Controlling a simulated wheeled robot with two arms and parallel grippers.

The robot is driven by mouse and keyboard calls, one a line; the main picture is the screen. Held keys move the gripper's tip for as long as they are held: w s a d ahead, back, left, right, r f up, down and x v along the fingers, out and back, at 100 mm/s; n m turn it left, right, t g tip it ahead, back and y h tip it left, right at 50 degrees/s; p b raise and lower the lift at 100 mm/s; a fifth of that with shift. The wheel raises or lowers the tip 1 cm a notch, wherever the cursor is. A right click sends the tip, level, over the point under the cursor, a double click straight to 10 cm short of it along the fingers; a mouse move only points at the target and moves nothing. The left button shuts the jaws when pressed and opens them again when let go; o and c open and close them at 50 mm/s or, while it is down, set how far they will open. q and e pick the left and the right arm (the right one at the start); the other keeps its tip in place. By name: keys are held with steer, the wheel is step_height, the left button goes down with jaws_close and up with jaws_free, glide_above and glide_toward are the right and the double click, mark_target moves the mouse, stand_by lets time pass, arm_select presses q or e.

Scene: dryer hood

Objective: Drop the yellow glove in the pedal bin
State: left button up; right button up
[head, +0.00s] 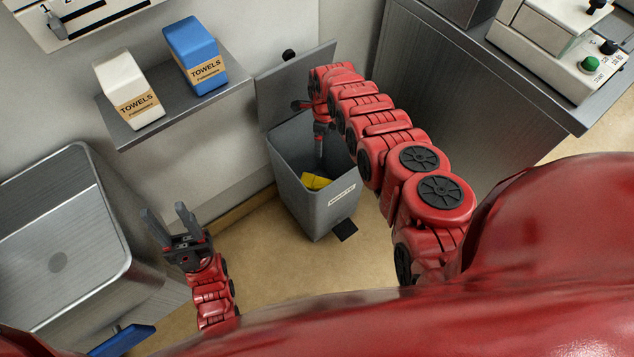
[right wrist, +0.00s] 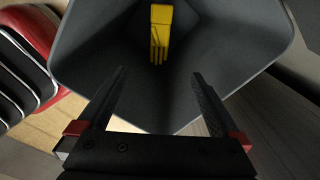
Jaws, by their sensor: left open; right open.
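The grey pedal bin (head: 312,198) stands on the floor with its lid (head: 285,88) raised against the wall. The yellow glove (head: 316,181) lies inside the bin; it also shows deep in the bin in the right wrist view (right wrist: 160,32). My right gripper (head: 319,148) points down at the bin's opening, and in its wrist view the two fingers (right wrist: 158,88) are apart with nothing between them. The glove is apart from the fingers. My left gripper (head: 169,222) is open and empty, to the left of the bin.
A wall shelf (head: 180,105) holds a white towel pack (head: 128,90) and a blue towel pack (head: 195,56). A steel basin (head: 60,250) is at the left. A grey cabinet (head: 440,85) stands right of the bin. The bin's black pedal (head: 344,230) sticks out at its front.

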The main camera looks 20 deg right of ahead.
step_height(320, 180, up, 17)
steer(key=p, duration=0.1)
stand_by(0.5)
steer(key=shift+f, duration=0.1)
stand_by(0.3)
